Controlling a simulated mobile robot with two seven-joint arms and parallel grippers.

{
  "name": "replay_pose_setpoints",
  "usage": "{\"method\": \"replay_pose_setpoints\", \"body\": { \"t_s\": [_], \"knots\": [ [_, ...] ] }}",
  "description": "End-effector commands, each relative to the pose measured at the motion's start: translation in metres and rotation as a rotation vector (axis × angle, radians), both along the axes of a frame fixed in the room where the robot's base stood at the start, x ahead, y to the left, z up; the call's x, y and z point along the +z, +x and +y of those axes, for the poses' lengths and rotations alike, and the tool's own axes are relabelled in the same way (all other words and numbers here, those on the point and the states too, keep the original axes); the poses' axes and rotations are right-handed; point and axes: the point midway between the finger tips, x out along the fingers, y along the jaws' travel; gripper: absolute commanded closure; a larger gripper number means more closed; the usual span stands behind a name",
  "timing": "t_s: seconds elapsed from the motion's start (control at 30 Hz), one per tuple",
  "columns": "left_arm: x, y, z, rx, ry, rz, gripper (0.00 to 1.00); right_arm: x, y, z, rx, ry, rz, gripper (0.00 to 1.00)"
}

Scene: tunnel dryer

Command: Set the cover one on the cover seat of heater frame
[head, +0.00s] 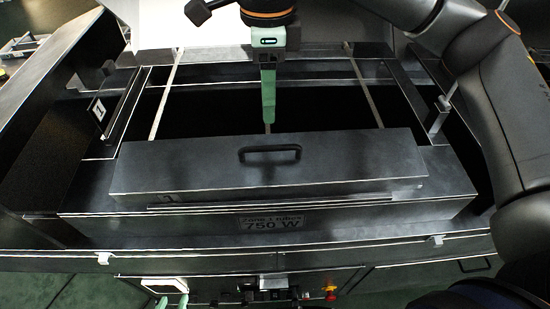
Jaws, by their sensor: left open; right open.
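The cover is a long dark grey box-like lid (345,165) with a black handle (270,149) on top. It lies across the front part of the dark heater frame (90,195), above a label reading about "750 W". Whether it is fully on its seat I cannot tell. My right gripper (268,122) points down just behind the handle, over the dark opening, apart from the handle as far as I can see. It is seen edge-on, open and empty. My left gripper (172,303) is at the bottom edge, its green fingertips apart and empty, in front of the machine.
A dark opening (320,115) lies behind the cover, crossed by thin rails (367,95). A plate marked "1" (97,110) stands at the left, a bracket (437,115) at the right. A red knob (330,291) is on the front below.

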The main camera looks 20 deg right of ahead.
Motion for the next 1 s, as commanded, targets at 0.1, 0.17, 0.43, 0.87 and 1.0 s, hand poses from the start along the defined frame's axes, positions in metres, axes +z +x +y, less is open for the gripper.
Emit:
{"method": "replay_pose_setpoints", "body": {
  "t_s": [0.1,0.17,0.43,0.87,1.0],
  "knots": [
    [0.001,0.0,0.0,0.0,0.0,0.0,0.5,-0.009,0.001,-0.004,-0.005,-0.018,-0.005,0.49],
    [0.003,0.0,0.0,0.0,0.0,0.0,0.5,-0.02,0.0,-0.004,-0.003,-0.017,-0.004,0.49],
    [0.008,0.0,0.0,0.001,0.001,0.001,0.5,-0.063,0.0,-0.003,-0.003,-0.012,-0.004,0.49],
    [0.021,0.0,0.0,0.001,0.001,0.001,0.5,-0.112,-0.002,-0.003,-0.003,-0.011,-0.003,0.49],
    [0.022,0.0,0.0,0.001,0.001,0.001,0.5,-0.122,-0.001,-0.002,-0.002,-0.011,-0.004,0.49]
  ]
}}
